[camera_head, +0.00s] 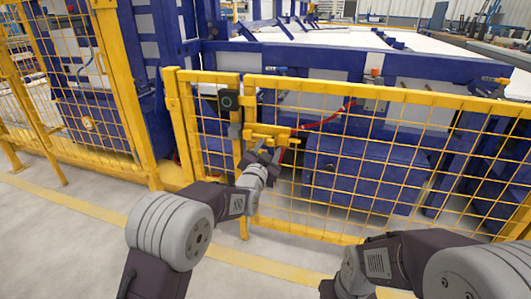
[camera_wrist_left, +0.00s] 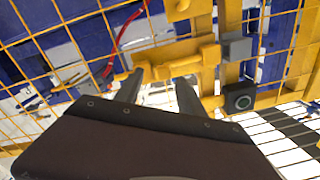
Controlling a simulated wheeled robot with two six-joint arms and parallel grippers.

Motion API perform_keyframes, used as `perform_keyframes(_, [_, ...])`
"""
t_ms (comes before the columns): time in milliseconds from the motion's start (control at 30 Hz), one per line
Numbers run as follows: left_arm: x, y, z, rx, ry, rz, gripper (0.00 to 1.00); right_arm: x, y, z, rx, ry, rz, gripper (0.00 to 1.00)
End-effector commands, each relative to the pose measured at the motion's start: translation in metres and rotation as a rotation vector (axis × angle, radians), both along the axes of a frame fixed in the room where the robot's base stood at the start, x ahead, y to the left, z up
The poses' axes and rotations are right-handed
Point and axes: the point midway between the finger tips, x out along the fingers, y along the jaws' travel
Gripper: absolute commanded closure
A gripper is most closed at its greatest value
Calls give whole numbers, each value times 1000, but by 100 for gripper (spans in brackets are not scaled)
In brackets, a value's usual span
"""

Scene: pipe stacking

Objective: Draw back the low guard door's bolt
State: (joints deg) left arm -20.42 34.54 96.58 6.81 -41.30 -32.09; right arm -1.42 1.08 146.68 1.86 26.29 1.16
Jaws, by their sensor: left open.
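The low guard door (camera_head: 345,88) is a yellow frame with yellow mesh, standing across the middle of the head view. Its yellow bolt (camera_head: 268,133) sits near the door's left upright, below a dark square box with a round face. My left gripper (camera_head: 264,158) is just below and in front of the bolt. In the left wrist view the bolt (camera_wrist_left: 185,63) crosses just beyond the two dark fingers (camera_wrist_left: 158,92). The fingers are apart with nothing clearly between them; contact with the bolt cannot be told. My right arm shows at lower right, its gripper out of view.
Fixed yellow mesh fencing (camera_head: 60,90) stands at the left. Blue machinery (camera_head: 365,170) and a red cable (camera_head: 325,120) are behind the door mesh. The grey floor (camera_head: 75,235) in front is clear, with a yellow painted line.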

Motion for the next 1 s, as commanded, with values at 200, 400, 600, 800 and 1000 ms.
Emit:
perform_keyframes(200, [-35, 9, 3, 1, 1, -1, 54, 0, 0, 18, 0, 0, 0, 64])
perform_keyframes(400, [-48, 13, 1, 1, -1, -1, 54, 0, 0, 21, 0, 0, 0, 64])
perform_keyframes(600, [-48, 13, 0, 1, -2, -2, 54, 0, 0, 20, 0, 0, 0, 64])
perform_keyframes(800, [-42, 38, 36, -11, -30, 41, 54, 0, 0, 38, 0, 0, 0, 64])
perform_keyframes(1000, [-76, 142, 98, -12, 122, 194, 54, 0, 0, 98, 0, 0, 0, 64])
